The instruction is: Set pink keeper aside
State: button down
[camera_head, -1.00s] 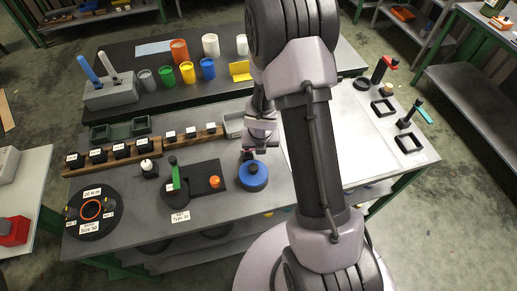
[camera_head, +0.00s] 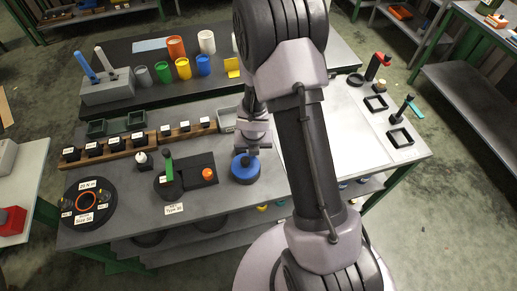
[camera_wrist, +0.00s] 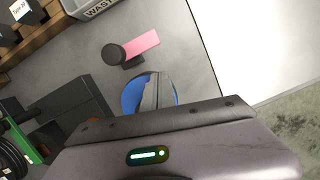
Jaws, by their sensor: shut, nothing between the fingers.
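The pink keeper (camera_wrist: 143,44) shows in the wrist view as a flat pink strip beside a round black knob (camera_wrist: 114,54), on the grey bench top. I cannot make it out in the head view, where my arm covers that area. My gripper (camera_head: 245,158) is over the blue round part (camera_head: 244,174). In the wrist view my gripper (camera_wrist: 156,92) has its fingers together with nothing between them, and hides part of the blue part (camera_wrist: 131,95). The keeper lies clear of the fingers. I cannot tell whether the fingertips touch the blue part.
A grey waste bin (camera_wrist: 88,7) stands beyond the keeper. A black block (camera_head: 203,166) with an orange knob (camera_head: 208,174) and a green-handled tool (camera_head: 169,170) stand left of the blue part. A white board (camera_head: 345,130) lies to the right.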

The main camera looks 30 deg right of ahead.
jog(key=s+r+p, duration=0.2)
jog(key=r, duration=0.1)
jog(key=shift+s+d+r, duration=0.15)
jog(key=shift+s+r, duration=0.05)
jog(key=shift+s, duration=0.1)
notch_tip(320, 180, up, 6)
jog(key=p, duration=0.5)
jog(key=shift+s+a+r, duration=0.2)
jog(key=shift+s+a, duration=0.05)
jog(key=shift+a, duration=0.15)
jog(key=shift+s, duration=0.1)
